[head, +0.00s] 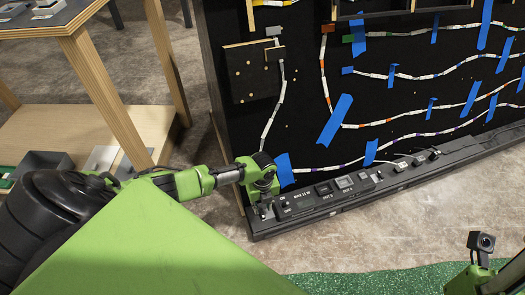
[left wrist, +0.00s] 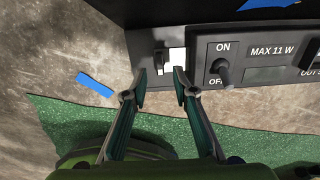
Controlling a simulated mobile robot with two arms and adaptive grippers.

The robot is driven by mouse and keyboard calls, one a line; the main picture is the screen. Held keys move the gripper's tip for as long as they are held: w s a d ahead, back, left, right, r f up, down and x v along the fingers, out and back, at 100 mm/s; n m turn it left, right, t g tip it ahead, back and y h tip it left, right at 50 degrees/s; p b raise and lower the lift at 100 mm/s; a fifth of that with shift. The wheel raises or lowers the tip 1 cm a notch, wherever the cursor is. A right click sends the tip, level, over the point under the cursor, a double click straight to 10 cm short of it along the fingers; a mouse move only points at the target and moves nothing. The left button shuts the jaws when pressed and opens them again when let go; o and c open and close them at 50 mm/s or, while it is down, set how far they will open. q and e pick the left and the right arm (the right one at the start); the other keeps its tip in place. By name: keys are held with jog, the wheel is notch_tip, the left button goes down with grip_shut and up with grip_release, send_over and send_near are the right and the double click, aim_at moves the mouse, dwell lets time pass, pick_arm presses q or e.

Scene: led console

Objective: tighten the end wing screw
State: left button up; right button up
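The console strip (head: 345,185) runs along the foot of the black board. My left gripper (head: 262,210) is at the strip's left end, just left of the ON/OFF switch (left wrist: 223,72). In the left wrist view my left gripper (left wrist: 160,74) has its two fingertips apart. Between and just beyond them is a small dark piece (left wrist: 159,63), which looks like the end wing screw, beside a bright white patch. I cannot tell if either finger touches it. In the head view the arm hides the screw. Part of my right arm shows at the bottom right, with its fingers out of sight.
The black board (head: 300,80) carries LED strips held by blue tape (head: 335,118). A wooden table (head: 95,75) with a lower shelf stands at the left. A green mat (head: 385,280) lies on the floor in front. Bare floor lies between mat and console.

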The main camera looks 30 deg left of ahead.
aim_at(263, 214)
pick_arm(q)
notch_tip(263, 214, up, 8)
jog(key=shift+r, duration=0.2)
dwell(0.6)
